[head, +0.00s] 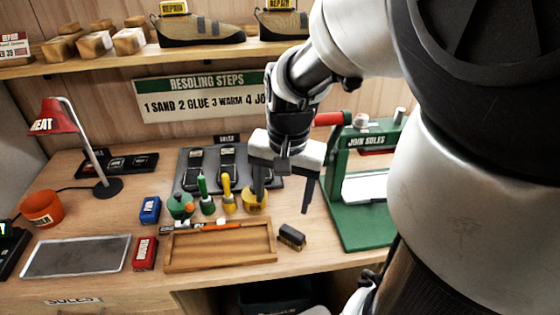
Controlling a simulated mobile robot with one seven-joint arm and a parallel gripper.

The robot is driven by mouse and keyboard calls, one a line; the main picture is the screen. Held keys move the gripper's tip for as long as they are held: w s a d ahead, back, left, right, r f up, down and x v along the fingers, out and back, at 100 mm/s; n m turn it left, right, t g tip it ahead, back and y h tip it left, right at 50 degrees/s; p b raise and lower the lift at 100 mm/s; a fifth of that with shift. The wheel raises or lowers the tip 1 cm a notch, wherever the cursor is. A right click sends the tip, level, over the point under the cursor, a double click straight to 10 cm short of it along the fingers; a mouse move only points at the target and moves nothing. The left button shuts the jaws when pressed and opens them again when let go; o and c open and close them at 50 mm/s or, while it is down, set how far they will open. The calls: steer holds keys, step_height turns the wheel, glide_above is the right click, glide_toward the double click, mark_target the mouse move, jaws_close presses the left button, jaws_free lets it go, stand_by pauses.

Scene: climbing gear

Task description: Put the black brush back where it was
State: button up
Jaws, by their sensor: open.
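The black brush (292,236) is a small dark block with a brownish lower side. It lies on the wooden bench (310,262), just right of a shallow wooden tray (222,264) and apart from it. My gripper (282,206) points down with its two dark fingers spread and nothing between them. In the picture it is above the brush; its exact height over the bench is hard to tell. Its left finger overlaps the yellow pot (255,205) in the picture; I cannot tell whether they touch.
A green press (350,225) stands right of the brush. Green and yellow brushes (228,190) stand left of my gripper, before a dark mat (185,178) with shoe soles. An orange-handled tool (222,227) lies at the tray's back edge. A red block (144,253) stands left of the tray.

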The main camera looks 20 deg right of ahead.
steer(key=s+a+r+n+t+p, duration=0.2)
steer(key=s+a+r+n, duration=0.1)
steer(key=r, duration=0.4)
steer(key=s+a+r+n+t+p, duration=0.2)
steer(key=s+a+r+n+p, duration=0.1)
steer(key=r, duration=0.4)
steer(key=shift+s+a+r+n, duration=0.4)
steer(key=shift+s+n, duration=0.4)
steer(key=shift+n, duration=0.2)
